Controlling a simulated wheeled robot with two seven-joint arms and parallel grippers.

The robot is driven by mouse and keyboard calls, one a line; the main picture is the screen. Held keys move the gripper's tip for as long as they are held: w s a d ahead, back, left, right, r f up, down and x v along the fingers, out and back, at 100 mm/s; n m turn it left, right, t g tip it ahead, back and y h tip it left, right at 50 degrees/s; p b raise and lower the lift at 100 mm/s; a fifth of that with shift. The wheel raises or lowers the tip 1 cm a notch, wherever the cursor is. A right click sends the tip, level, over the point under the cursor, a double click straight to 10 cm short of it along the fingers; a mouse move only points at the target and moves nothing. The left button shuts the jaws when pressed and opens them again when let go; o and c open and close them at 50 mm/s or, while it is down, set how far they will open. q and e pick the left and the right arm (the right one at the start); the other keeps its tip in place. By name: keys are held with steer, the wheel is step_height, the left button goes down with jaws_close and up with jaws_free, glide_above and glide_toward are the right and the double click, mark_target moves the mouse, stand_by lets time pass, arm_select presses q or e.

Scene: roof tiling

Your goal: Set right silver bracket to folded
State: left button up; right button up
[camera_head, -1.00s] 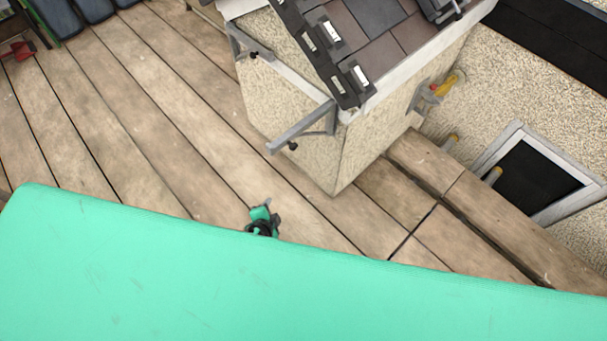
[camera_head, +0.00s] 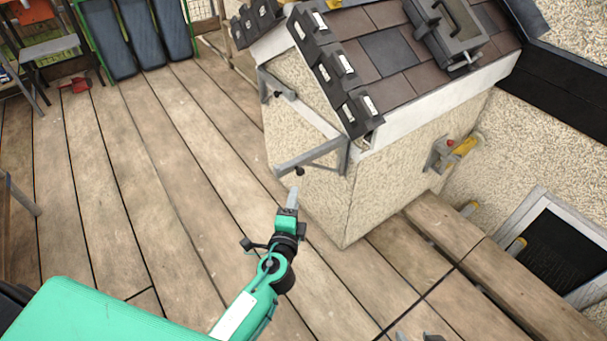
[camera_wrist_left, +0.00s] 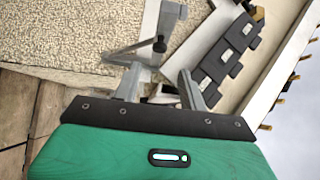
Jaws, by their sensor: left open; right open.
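The right silver bracket (camera_head: 312,158) stands out from the lower right of the small house's pebbled front wall, its arm pointing left, with a dark knob near its outer end. A silver bracket also shows beyond the fingers in the left wrist view (camera_wrist_left: 172,18), with a black knob. The left silver bracket (camera_head: 280,84) is on the same wall, further up and left. My left gripper (camera_head: 294,194) is just below the right bracket's arm; its fingers are open and empty in the left wrist view (camera_wrist_left: 160,88). A small grey tip of my right gripper (camera_head: 425,337) shows at the bottom edge.
Dark roof tiles (camera_head: 338,68) with white labels line the roof edge above the brackets. A grey toolbox (camera_head: 445,35) sits on the roof. A yellow-handled fitting (camera_head: 458,147) is on the side wall.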

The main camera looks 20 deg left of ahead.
mark_target(300, 175)
arm_select(q)
steer(key=w, duration=0.3)
steer(key=w+a, duration=0.1)
steer(key=w, duration=0.7)
steer(key=shift+a, duration=0.15)
steer(key=shift+c, duration=0.4)
jaws_close()
